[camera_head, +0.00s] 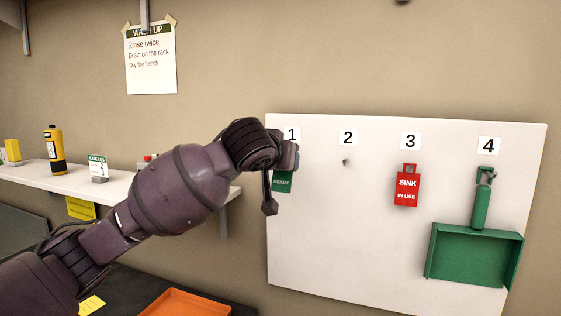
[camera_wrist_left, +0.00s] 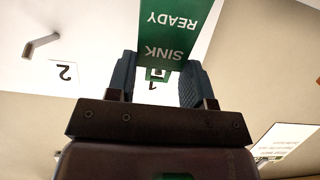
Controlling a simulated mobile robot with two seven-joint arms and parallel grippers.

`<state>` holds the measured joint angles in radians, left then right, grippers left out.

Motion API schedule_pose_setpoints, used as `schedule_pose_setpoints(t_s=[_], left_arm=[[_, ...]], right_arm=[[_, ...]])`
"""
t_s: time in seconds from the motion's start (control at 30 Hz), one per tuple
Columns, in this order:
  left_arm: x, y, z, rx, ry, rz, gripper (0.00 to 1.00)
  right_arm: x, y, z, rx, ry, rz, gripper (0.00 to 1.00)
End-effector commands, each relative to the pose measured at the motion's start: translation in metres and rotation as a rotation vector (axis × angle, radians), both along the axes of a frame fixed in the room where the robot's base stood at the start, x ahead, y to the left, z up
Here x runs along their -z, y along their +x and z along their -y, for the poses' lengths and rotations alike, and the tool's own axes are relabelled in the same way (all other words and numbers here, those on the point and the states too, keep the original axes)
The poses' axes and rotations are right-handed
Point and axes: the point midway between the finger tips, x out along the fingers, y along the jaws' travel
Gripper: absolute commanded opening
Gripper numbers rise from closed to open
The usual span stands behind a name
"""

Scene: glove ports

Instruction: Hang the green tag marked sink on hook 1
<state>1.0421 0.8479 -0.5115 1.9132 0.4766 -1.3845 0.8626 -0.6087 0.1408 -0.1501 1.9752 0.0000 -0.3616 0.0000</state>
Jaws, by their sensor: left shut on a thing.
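The green tag (camera_head: 283,183), lettered "SINK READY", hangs at the left edge of the white board (camera_head: 340,240), below the number 1 label (camera_head: 292,134). My left gripper (camera_head: 286,157) is shut on its upper part and hides it in the head view. In the left wrist view the tag (camera_wrist_left: 177,28) reads upside down and its top loop sits between the fingers (camera_wrist_left: 158,78). Hook 1 is hidden in the head view, and I cannot tell whether it passes through the loop. My right gripper is not in view.
Hook 2 (camera_head: 346,162) is bare. A red "SINK IN USE" tag (camera_head: 407,188) hangs at 3 and a green dustpan (camera_head: 474,255) at 4. A shelf (camera_head: 120,182) with a yellow bottle (camera_head: 54,150) runs along the left wall. An orange tray (camera_head: 188,303) lies below.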

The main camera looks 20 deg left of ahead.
Motion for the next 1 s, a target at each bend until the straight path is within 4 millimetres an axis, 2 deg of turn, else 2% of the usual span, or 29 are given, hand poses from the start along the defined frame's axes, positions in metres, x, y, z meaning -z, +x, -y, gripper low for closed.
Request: schedule_pose_setpoints(t_s=[0.33,0.57,1.0], left_arm=[[0.009,0.008,0.0,0.0,0.0,-0.001,0.27],[0.009,0.015,0.001,0.0,-0.001,-0.001,0.27],[0.01,0.027,0.001,0.0,-0.001,-0.001,0.27]], right_arm=[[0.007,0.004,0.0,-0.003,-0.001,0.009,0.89],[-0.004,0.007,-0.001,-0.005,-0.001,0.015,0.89],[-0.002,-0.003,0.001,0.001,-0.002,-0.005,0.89]])
